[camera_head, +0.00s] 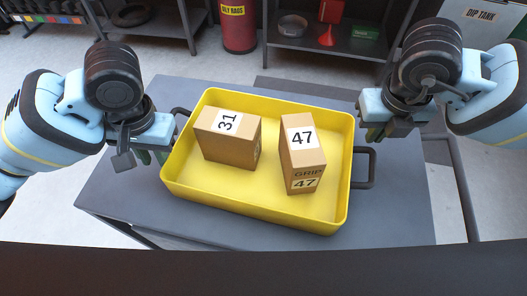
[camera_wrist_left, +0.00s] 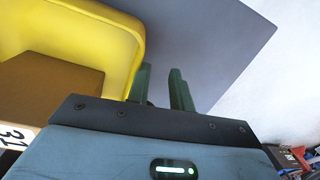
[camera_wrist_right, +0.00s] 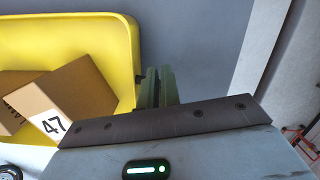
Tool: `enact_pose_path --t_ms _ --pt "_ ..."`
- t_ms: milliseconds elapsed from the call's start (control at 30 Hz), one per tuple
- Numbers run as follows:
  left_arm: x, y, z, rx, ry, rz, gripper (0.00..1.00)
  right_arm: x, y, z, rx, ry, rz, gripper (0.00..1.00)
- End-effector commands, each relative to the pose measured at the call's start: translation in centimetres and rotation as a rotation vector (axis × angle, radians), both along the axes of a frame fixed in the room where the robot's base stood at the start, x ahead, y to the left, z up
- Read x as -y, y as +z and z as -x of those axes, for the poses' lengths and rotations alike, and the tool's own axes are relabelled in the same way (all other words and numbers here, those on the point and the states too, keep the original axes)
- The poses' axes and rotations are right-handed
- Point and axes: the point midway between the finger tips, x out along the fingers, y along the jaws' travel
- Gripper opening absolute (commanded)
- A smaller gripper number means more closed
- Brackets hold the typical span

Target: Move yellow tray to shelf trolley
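The yellow tray (camera_head: 255,212) rests on a grey table, with a dark handle at its left end and another at its right end (camera_head: 372,168). Two cardboard boxes sit in it, one marked 31 (camera_head: 229,138) and one marked 47 (camera_head: 302,155). My left gripper (camera_head: 150,157) is beside the tray's left end. Its green fingers stand apart and empty in the left wrist view (camera_wrist_left: 165,88). My right gripper (camera_head: 376,134) is beside the tray's right end, near the handle. Its fingers are close together in the right wrist view (camera_wrist_right: 158,88); any grip is unclear.
The grey table (camera_head: 398,215) has bare room around the tray. Behind it stand a red oily-rags bin (camera_head: 239,27), a dark shelf unit (camera_head: 335,45) holding a bowl and a red funnel, and another bench at the back left. A dip tank is at the back right.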

Motion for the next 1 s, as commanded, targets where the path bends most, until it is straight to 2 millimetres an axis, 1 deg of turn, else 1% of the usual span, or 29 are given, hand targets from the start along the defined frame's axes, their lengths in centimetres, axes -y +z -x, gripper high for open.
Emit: enact_pose_path --t_ms 33,100,133,400,533,767,1000 --pt "0.0 0.0 0.0 0.000 0.001 0.000 0.22 0.0 0.0 0.0 0.000 -0.001 0.001 0.12" --pt "0.0 0.0 0.0 0.000 0.001 0.000 0.22 0.0 0.0 0.0 0.000 -0.001 0.001 0.21" --pt "0.0 0.0 0.0 0.000 0.001 -0.001 0.22 0.0 0.0 0.0 0.000 -0.001 0.001 0.22" --pt "0.0 0.1 0.0 0.001 0.002 -0.001 0.22 0.1 0.0 0.0 -0.001 -0.001 0.001 0.22" --pt "0.0 0.5 -0.1 0.003 0.001 -0.001 0.22 0.1 0.0 0.0 0.000 -0.001 0.001 0.22" --pt "0.1 2.8 -0.2 0.006 0.001 -0.003 0.22 0.1 0.0 0.0 0.000 -0.001 0.001 0.22" --pt "0.5 6.3 -0.2 0.005 0.002 -0.002 0.22 0.0 0.0 0.0 0.000 -0.001 0.001 0.22"
